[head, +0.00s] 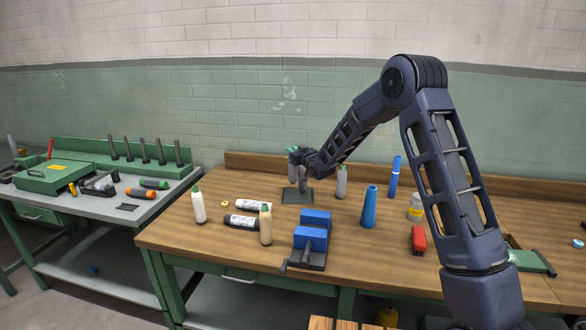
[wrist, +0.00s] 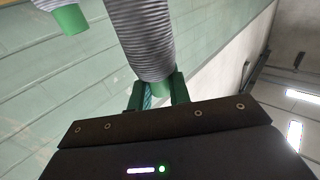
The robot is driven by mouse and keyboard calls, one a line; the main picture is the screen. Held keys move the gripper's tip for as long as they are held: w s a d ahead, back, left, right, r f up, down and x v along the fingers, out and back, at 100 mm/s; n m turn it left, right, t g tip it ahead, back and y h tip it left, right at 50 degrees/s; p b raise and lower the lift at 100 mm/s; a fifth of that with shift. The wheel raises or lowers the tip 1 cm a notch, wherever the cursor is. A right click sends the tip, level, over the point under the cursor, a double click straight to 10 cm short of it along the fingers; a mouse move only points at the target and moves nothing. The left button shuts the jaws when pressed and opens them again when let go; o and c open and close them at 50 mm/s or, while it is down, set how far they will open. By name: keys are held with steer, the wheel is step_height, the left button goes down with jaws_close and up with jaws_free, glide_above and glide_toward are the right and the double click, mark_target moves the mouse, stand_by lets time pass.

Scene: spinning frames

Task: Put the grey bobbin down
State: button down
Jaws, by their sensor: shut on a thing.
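My gripper (wrist: 157,94) has its green fingers shut on the green end of the grey bobbin (wrist: 150,35), a ribbed grey cylinder. The bobbin stretches away from the fingers and runs out of the top of the wrist view. In the head view my gripper (head: 300,156) is small, over a dark square plate (head: 291,197) at the back of the wooden bench. Grey upright shapes show between gripper and plate; I cannot tell whether the held bobbin touches the plate. A second grey, green-ended bobbin (wrist: 70,18) shows at upper left in the wrist view.
A pale green-topped bobbin (head: 342,182) stands right of the plate. White (head: 198,206) and beige (head: 265,226) ones stand in front, near two lying cylinders. A blue vise (head: 312,238) and a blue cone (head: 370,208) stand further forward. A side table (head: 100,205) holds a pegged rack.

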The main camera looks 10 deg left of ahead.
mark_target(295, 168)
steer(key=shift+f, duration=3.85)
steer(key=c, duration=1.3)
jaws_free()
steer(key=shift+r, duration=0.2)
steer(key=v, duration=1.2)
